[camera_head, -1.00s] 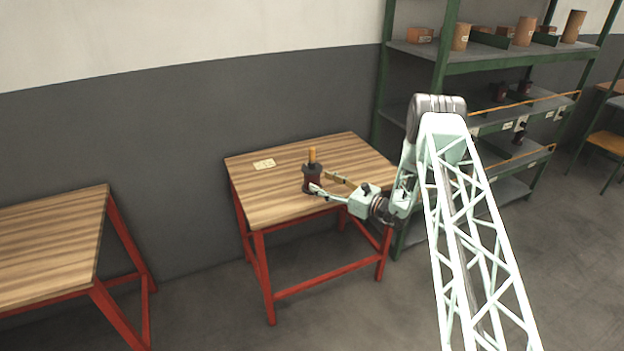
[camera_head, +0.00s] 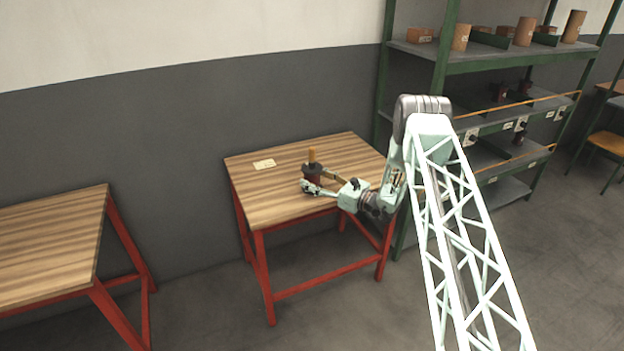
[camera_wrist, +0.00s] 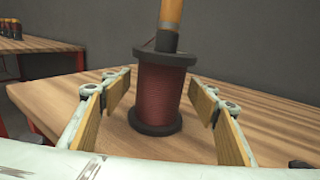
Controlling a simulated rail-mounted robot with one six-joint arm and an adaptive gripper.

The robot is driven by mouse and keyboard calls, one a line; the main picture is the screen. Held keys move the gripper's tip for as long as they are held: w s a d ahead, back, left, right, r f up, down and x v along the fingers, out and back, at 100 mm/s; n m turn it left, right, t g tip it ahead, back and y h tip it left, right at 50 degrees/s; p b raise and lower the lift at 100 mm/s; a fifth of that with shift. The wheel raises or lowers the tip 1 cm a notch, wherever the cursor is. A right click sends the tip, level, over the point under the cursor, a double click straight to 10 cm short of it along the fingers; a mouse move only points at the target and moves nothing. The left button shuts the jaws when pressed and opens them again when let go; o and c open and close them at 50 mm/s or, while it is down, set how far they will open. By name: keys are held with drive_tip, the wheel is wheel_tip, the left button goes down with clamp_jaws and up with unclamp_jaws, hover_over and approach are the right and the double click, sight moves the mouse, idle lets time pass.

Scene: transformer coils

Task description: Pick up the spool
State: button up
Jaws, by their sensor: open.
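The spool (camera_wrist: 158,92) stands upright on the wooden table, with dark red winding between black flanges. An orange-brown post (camera_wrist: 171,14) rises from its top. In the head view the spool (camera_head: 312,176) is partly hidden by my gripper (camera_head: 316,184). Gaps show between the pads and the winding. The spool is at or just beyond the fingertips.
The table (camera_head: 265,195) has red legs and is otherwise clear except for a small paper label (camera_head: 264,163). Another table (camera_head: 50,245) stands at left. A green shelf rack (camera_head: 480,62) with spools and boxes stands behind my arm at right.

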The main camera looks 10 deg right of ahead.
sight(312, 170)
drive_tip(key=shift+w+a, duration=0.2)
drive_tip(key=shift+a, duration=0.05)
idle(0.4)
drive_tip(key=c, duration=1.2)
drive_tip(key=shift+o, duration=0.2)
drive_tip(key=shift+r, duration=0.15)
drive_tip(key=shift+r, duration=1.5)
drive_tip(key=shift+s+r, duration=0.1)
drive_tip(key=shift+r, duration=0.1)
drive_tip(key=s+r+p, duration=0.1)
drive_tip(key=s, duration=1.4)
drive_tip(key=shift+s+d+r, duration=0.2)
drive_tip(key=shift+s+d, duration=0.15)
drive_tip(key=shift+d, duration=0.1)
drive_tip(key=shift+s, duration=0.1)
